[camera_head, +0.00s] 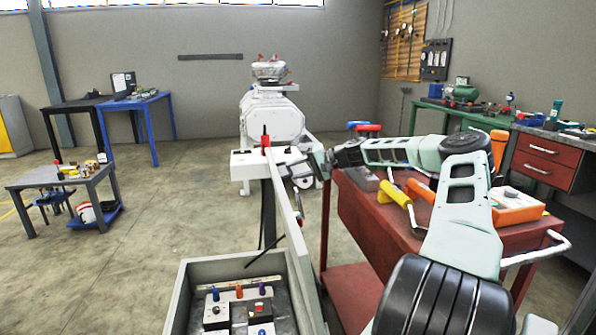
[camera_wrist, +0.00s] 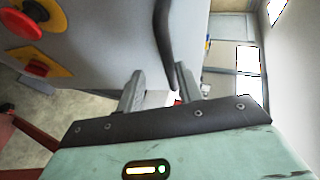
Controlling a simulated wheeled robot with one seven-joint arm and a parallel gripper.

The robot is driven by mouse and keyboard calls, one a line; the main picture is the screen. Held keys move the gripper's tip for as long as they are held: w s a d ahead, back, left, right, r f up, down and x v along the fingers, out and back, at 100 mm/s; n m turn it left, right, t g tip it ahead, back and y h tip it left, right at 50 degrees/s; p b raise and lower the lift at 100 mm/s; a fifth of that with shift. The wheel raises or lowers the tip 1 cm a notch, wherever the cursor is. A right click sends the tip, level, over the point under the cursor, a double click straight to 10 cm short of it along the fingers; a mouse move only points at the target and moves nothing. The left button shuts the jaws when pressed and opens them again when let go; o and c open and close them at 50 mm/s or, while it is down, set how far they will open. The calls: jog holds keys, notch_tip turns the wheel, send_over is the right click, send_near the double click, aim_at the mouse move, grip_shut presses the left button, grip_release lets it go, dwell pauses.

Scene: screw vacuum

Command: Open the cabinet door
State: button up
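The grey cabinet (camera_head: 183,290) is at the bottom of the head view. Its door (camera_head: 283,192) stands open, swung out from the right side and seen nearly edge-on. Coloured knobs and buttons show inside the cabinet. My gripper (camera_head: 310,165) is at the door's right side, near its far end. In the wrist view, my gripper's two fingers (camera_wrist: 158,88) are apart in front of the grey door face (camera_wrist: 105,45). The dark curved handle (camera_wrist: 164,40) runs down between them, closer to the right finger. A gap shows at the left finger, and the handle's lower end is partly hidden.
A red cart (camera_head: 375,222) with tools stands right of the door, under my arm. A white machine (camera_head: 272,118) stands behind. Floor left of the cabinet is clear up to a small grey table (camera_head: 62,178).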

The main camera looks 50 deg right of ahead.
notch_tip(320, 180, up, 10)
jog(key=shift+p, duration=0.35)
